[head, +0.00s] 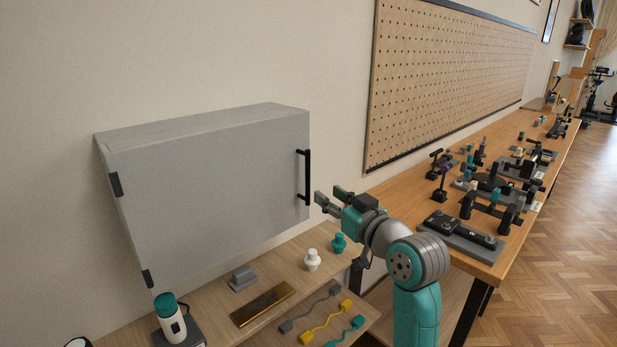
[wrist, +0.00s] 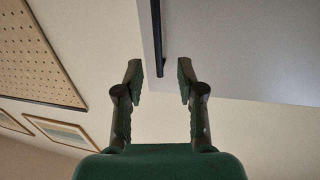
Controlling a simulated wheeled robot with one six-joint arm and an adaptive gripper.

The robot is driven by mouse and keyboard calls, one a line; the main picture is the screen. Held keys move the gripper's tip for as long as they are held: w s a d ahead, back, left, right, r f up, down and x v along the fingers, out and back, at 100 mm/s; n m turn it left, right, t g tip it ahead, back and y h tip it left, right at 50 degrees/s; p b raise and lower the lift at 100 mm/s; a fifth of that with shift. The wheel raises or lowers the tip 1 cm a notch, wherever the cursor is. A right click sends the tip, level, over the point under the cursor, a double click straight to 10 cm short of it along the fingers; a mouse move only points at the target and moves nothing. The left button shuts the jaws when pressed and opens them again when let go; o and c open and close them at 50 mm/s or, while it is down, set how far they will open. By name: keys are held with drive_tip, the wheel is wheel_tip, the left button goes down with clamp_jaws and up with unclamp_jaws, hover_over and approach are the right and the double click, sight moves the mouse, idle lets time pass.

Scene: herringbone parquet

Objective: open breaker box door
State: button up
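The breaker box (head: 215,180) is a grey box on the wall with a closed flat door, and dark hinges show on its left edge. A black vertical bar handle (head: 306,178) is on the door's right edge. My gripper (head: 329,196) is open and empty just right of the handle's lower part. In the wrist view, my gripper (wrist: 160,78) has its two fingers apart, and the handle (wrist: 157,38) lines up with the gap between them. The handle's end shows near the fingertips. I see no contact, and cannot tell the exact distance.
A wooden shelf (head: 215,290) below the box holds a white and a teal knob-like piece, a brass plate, a white-and-green device and several wavy links. A pegboard (head: 440,75) hangs to the right, above a long workbench (head: 478,257) with several dark fixtures. Parquet floor is open at right.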

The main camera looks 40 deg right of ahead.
sight(309, 174)
drive_tip(key=w, duration=0.3)
drive_tip(key=w+d+r, duration=0.1)
drive_tip(key=w, duration=0.3)
drive_tip(key=w+d, duration=0.1)
drive_tip(key=w, duration=0.2)
drive_tip(key=shift+w+r, duration=0.2)
clamp_jaws()
